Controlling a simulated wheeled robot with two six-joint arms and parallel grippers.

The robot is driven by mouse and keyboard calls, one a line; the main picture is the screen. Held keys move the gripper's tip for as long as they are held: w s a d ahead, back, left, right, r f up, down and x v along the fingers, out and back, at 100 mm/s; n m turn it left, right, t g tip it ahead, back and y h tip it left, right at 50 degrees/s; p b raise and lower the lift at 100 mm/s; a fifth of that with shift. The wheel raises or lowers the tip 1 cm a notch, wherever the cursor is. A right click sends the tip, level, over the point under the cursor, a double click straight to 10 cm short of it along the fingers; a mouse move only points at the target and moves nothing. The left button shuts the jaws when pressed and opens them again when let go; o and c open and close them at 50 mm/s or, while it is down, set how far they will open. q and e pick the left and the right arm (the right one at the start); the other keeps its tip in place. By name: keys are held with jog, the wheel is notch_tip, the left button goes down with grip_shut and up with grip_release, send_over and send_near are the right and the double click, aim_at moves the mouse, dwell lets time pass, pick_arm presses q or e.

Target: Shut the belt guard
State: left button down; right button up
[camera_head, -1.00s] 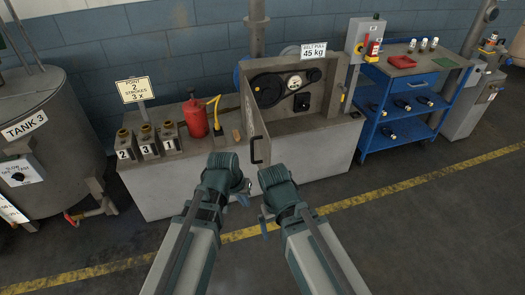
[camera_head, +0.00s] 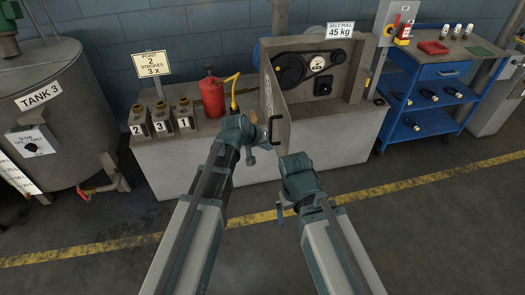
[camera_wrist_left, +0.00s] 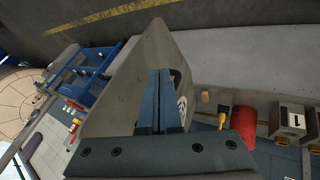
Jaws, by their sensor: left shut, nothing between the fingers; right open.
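The belt guard (camera_head: 273,92) is a grey hinged panel standing open, swung out from the left side of the belt housing (camera_head: 350,88). A dark handle (camera_head: 273,128) sits low near its free edge. My left gripper (camera_head: 266,146) is shut and empty, close to the guard's lower free edge by the handle; whether it touches cannot be told. In the left wrist view the shut fingers (camera_wrist_left: 160,75) overlap the broad grey guard panel (camera_wrist_left: 128,92). My right gripper (camera_head: 283,208) is open and empty, lower and in front of the bench. Pulleys and belt (camera_head: 290,70) are exposed.
The housing stands on a grey bench (camera_head: 345,148). Left of the guard are a red can (camera_head: 211,97) with a yellow hose and several numbered pots (camera_head: 160,121). A blue cart (camera_head: 430,118) stands right; Tank 3 (camera_head: 62,110) stands left. Floor before the bench is clear.

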aim_at(286, 150)
pick_arm(q)
jog(key=shift+w+d+f+b, duration=0.1)
jog(key=shift+w+d+f, duration=0.25)
jog(key=shift+d, duration=0.45)
jog(key=shift+w+d+f+b, duration=0.15)
jog(key=shift+w+d+f, duration=0.15)
jog(key=shift+d, duration=0.45)
jog(key=shift+w+d+f+b, duration=0.1)
jog(key=shift+w+d+f, duration=0.2)
jog(key=shift+d, duration=0.5)
